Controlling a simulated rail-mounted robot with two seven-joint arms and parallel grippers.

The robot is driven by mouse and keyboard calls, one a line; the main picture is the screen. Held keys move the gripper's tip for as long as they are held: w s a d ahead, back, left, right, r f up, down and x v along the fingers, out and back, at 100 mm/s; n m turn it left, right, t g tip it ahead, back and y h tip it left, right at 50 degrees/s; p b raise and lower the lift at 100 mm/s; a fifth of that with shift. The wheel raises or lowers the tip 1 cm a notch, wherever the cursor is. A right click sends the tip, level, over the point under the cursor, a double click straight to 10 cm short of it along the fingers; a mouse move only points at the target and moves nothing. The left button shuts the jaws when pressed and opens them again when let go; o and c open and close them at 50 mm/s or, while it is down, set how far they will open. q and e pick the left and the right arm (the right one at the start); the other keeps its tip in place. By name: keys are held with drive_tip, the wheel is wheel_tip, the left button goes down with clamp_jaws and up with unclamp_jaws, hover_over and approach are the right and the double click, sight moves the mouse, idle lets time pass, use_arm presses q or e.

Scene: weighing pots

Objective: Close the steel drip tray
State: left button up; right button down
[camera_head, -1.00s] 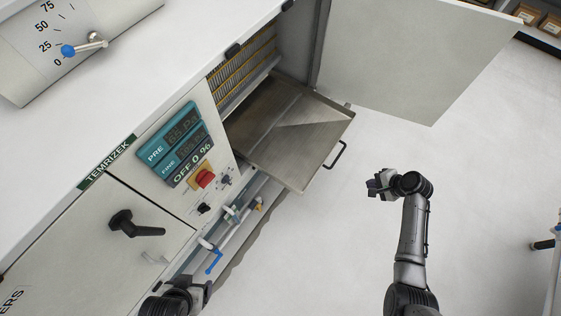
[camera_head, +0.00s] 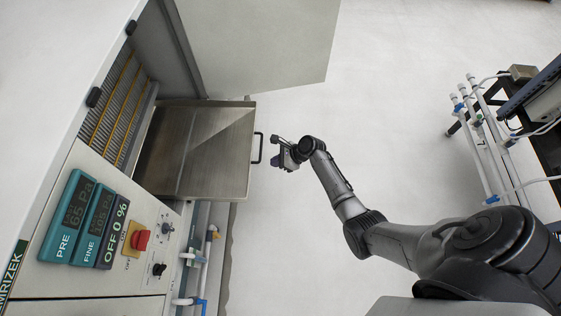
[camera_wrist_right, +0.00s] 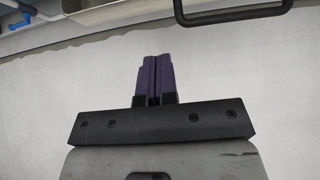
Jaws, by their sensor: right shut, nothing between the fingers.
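The steel drip tray (camera_head: 212,150) is slid out of the machine's lower opening, with its black bar handle (camera_head: 259,148) on the front edge. My right gripper (camera_head: 276,158) is just to the right of the handle, apart from it. In the right wrist view, my right gripper's purple fingers (camera_wrist_right: 153,75) are together and hold nothing. The handle shows at the top of that view (camera_wrist_right: 230,17), beyond the fingertips, and part of the tray's edge (camera_wrist_right: 110,10) shows at the upper left. My left gripper is not in view.
The machine's white door (camera_head: 255,45) stands open beyond the tray. A control panel with a red knob (camera_head: 141,240) and pipes (camera_head: 204,255) lies on the near side. A rack with white pipes (camera_head: 482,140) stands at the right. Floor between is clear.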

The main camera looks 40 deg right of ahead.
sight(250, 167)
drive_tip(key=w+a+f+b, duration=0.2)
drive_tip(key=w+a+b, duration=0.1)
drive_tip(key=w+a+f+b, duration=0.1)
drive_tip(key=w+a+b, duration=0.1)
drive_tip(key=shift+w+a+f, duration=0.15)
drive_tip(key=shift+w+f, duration=0.05)
drive_tip(key=shift+f, duration=0.05)
drive_tip(key=shift+w, duration=0.1)
idle(0.3)
